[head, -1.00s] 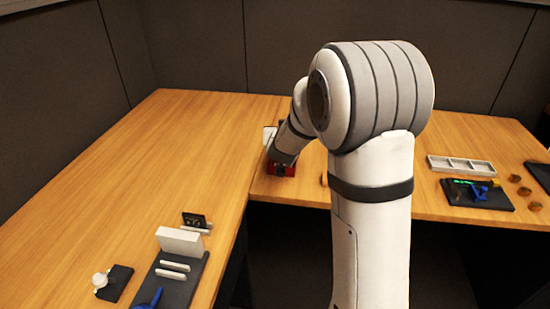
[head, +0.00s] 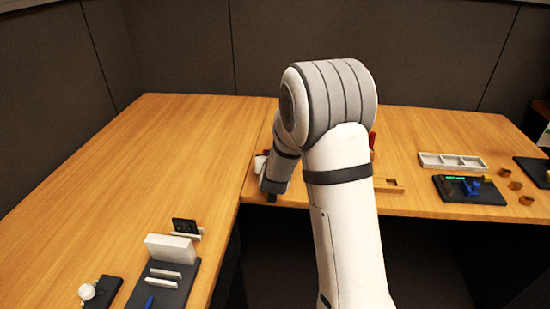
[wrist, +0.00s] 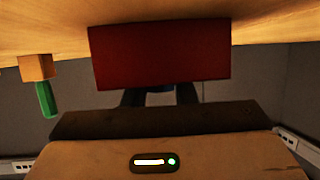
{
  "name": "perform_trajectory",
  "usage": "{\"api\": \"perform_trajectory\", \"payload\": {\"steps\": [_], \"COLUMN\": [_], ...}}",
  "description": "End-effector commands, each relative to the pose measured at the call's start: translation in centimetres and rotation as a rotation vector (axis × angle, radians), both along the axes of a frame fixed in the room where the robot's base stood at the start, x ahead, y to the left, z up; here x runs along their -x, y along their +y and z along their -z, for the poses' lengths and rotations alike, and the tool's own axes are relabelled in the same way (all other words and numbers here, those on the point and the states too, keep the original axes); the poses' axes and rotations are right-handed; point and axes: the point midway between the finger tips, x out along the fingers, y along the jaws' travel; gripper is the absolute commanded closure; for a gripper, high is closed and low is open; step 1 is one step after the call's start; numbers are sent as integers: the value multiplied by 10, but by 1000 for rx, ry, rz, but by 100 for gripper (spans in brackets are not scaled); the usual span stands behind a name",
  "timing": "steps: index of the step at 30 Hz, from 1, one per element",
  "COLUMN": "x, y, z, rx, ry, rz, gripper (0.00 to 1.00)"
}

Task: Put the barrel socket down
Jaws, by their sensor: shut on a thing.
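My gripper (head: 272,195) is low over the front edge of the back table in the head view, mostly hidden by my own arm. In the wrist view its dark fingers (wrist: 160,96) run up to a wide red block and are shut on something. The red block (wrist: 160,56) hides the fingertips. The barrel socket cannot be made out apart from this red block. The table top (wrist: 270,22) fills the top of the wrist view, close to the block; I cannot tell whether they touch.
A wooden block with a green handle (wrist: 41,80) is at the left of the wrist view. A white compartment tray (head: 452,161), a dark board (head: 470,190) and small brown blocks (head: 515,186) stand to the right. The left table's far part (head: 165,140) is clear.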

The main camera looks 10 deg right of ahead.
Motion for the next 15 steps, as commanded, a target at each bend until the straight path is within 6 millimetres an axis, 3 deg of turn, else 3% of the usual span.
{"api": "perform_trajectory", "payload": {"steps": [5, 6, 8, 15], "x": [0, 0, 0, 0], "y": [1, 1, 1, 1], "z": [5, 3, 2, 2], "rx": [0, 0, 0, 0], "ry": [0, 0, 0, 1], "rz": [-1, -1, -1, -1], "gripper": [98, 72, 67, 66]}}
